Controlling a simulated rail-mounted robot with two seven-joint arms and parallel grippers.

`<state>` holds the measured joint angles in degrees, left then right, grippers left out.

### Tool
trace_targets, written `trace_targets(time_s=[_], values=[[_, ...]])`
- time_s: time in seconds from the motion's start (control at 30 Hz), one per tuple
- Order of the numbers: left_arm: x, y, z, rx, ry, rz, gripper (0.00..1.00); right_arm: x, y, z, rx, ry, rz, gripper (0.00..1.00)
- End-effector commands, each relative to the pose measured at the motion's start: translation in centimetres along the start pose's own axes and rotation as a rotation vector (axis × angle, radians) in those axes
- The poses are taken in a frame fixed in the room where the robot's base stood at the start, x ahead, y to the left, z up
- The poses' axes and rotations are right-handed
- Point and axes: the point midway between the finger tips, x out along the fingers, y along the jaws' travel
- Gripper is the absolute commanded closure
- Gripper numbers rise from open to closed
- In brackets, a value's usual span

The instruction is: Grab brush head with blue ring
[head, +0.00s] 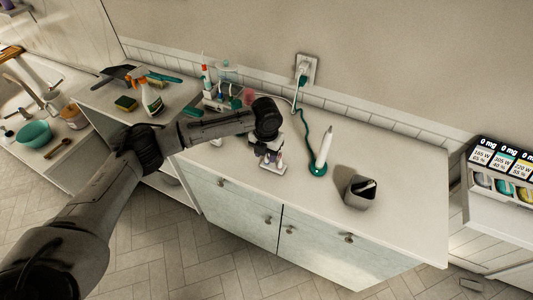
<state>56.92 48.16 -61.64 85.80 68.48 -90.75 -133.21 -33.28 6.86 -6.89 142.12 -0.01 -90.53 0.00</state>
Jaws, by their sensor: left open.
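My left gripper (267,153) is open and points down over the left part of the counter, above a small pale holder (272,168). Small upright pieces with coloured bits, which look like brush heads, stand at the holder, partly covered by the gripper. I cannot tell which of them has the blue ring, or whether the fingers touch one. A white electric toothbrush handle (324,146) stands on a green charging base (318,169) to the right of the gripper. My right gripper is not in view.
A green cord (303,128) runs from the charging base to a wall outlet (305,68). A dark grey cup (360,191) stands farther right. Toothpaste and containers crowd the counter's back left. The counter's right part (405,180) is clear.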

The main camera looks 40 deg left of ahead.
Motion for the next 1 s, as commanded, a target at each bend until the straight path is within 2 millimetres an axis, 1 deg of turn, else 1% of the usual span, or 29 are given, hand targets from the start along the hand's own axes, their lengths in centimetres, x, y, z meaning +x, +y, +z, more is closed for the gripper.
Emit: trace_targets(time_s=[0.07,0.5,0.87,1.0], values=[[0.0,0.0,0.0,0.000,0.000,0.000,0.58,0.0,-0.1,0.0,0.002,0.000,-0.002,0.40],[-0.1,0.0,0.0,-0.001,0.000,0.000,0.99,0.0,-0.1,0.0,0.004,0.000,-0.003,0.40],[-0.1,0.0,0.0,-0.001,0.000,0.000,1.00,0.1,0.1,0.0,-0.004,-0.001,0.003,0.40],[-1.2,0.0,0.1,-0.001,-0.002,-0.001,1.00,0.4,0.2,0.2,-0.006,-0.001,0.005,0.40]])
